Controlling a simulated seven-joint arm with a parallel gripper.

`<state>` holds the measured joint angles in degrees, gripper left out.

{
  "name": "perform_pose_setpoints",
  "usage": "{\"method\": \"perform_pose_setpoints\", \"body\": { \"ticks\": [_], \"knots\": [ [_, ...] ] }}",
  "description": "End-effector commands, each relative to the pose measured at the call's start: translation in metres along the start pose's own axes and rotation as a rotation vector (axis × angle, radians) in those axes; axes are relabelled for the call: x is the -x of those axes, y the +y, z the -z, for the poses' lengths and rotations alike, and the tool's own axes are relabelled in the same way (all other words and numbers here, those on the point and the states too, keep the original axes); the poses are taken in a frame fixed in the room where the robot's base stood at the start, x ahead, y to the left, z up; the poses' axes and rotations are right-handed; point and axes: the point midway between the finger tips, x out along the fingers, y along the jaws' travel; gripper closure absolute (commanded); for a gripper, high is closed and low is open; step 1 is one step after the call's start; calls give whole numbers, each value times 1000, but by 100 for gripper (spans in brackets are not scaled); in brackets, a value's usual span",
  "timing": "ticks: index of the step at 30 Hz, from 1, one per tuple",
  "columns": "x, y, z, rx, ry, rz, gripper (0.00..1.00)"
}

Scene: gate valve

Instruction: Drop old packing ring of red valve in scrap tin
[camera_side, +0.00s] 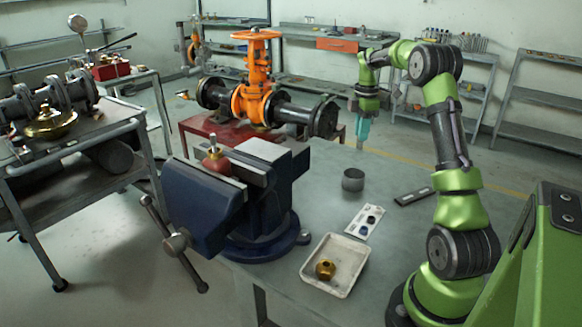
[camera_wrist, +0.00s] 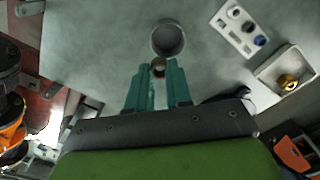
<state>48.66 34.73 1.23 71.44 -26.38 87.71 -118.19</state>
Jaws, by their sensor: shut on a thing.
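My gripper (camera_side: 362,146) hangs above the bench with its teal fingers pointing down. In the wrist view the fingers (camera_wrist: 159,70) are shut on a small brownish packing ring (camera_wrist: 159,66). The scrap tin, a small grey open cylinder (camera_side: 353,181), stands on the bench below and a little left of my fingertips. It shows in the wrist view just beyond the ring (camera_wrist: 168,40) and looks empty. The ring is apart from the tin. The red valve (camera_side: 216,164), with an upright stem, sits in the jaws of the blue vise (camera_side: 225,205).
A white card (camera_side: 365,222) with dark and blue rings lies near the tin. A white tray (camera_side: 335,265) holds a brass nut (camera_side: 325,269). A dark flat bar (camera_side: 413,196) lies at right. An orange gate valve (camera_side: 257,85) stands behind on a red stand.

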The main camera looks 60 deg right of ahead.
Motion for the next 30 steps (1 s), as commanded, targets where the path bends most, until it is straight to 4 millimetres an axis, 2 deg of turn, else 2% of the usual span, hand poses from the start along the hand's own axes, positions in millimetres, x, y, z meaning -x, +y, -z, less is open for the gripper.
{"method": "perform_pose_setpoints", "body": {
  "ticks": [9,15,26,27,30],
  "knots": [
    [-35,-1,0,-2,1,5,97],
    [-52,0,0,-1,0,4,97],
    [-56,0,0,-1,0,1,97],
    [-56,0,0,-1,0,1,77],
    [-56,0,0,-1,0,1,62]
  ]
}}
